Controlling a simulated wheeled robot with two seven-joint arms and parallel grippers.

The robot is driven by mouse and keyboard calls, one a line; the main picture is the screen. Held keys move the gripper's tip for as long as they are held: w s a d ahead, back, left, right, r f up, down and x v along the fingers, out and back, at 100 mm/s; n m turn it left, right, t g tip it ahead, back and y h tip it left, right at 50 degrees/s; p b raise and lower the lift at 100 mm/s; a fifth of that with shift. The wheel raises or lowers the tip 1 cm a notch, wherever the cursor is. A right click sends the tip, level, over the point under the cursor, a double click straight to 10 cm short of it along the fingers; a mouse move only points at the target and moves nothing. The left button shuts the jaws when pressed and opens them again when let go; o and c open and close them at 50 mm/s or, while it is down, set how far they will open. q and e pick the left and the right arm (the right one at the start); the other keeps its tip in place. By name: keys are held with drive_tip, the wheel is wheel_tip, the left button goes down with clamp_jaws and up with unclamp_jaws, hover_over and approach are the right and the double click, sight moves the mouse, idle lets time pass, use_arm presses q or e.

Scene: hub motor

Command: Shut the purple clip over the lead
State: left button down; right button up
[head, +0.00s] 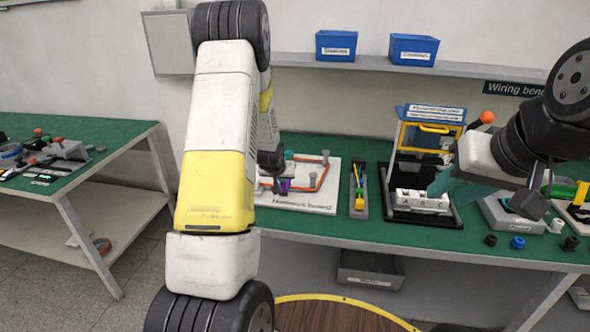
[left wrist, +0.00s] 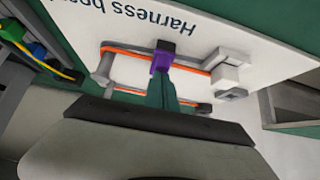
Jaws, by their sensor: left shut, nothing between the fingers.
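The purple clip (left wrist: 161,63) sits on the white harness board (left wrist: 205,28), with a dark piece at its upper end. The orange lead (left wrist: 130,51) runs into the clip from the left and comes out on its right. I cannot tell whether the clip is closed over it. My left gripper (left wrist: 163,80) is shut and empty, its green fingertips at the clip's near end; contact is unclear. In the head view the clip (head: 285,186) is partly hidden by my left arm. My right gripper (head: 436,190) is by a white lettered block (head: 412,200); its opening is unclear.
Grey posts (head: 325,160) stand on the board and guide the lead. A narrow tray with coloured wires (head: 358,190) lies right of the board. A blue-and-yellow rack (head: 432,130) stands behind the lettered block. Blue bins (head: 413,50) sit on the shelf above.

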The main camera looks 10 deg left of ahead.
use_arm(q)
drive_tip(key=shift+s+f, duration=0.9)
drive_tip(key=shift+f, duration=0.3)
drive_tip(key=shift+a+r, duration=0.1)
drive_tip(key=shift+w+r, duration=0.15)
drive_tip(key=shift+r, duration=0.65)
drive_tip(key=r, duration=0.1)
drive_tip(key=w+r, duration=0.1)
drive_tip(key=r, duration=0.2)
drive_tip(key=shift+w+a+r, duration=0.1)
drive_tip(key=shift+w+r, duration=0.15)
drive_tip(key=shift+r, duration=0.1)
drive_tip(key=s+f, duration=0.2)
drive_tip(key=s, duration=0.7)
drive_tip(key=s+d+r+g+h, duration=0.1)
drive_tip(key=s+d+r, duration=0.4)
drive_tip(key=s+r, duration=0.45)
drive_tip(key=s+d+r+h, duration=0.1)
drive_tip(key=s+d+r, duration=0.45)
drive_tip(key=r, duration=0.75)
drive_tip(key=s+r+m, duration=0.1)
drive_tip(key=s+r, duration=0.2)
drive_tip(key=s, duration=0.9)
drive_tip(key=shift+d+m+g+h, duration=0.3)
drive_tip(key=shift+d+g+h, duration=0.05)
drive_tip(key=shift+g+h, duration=0.05)
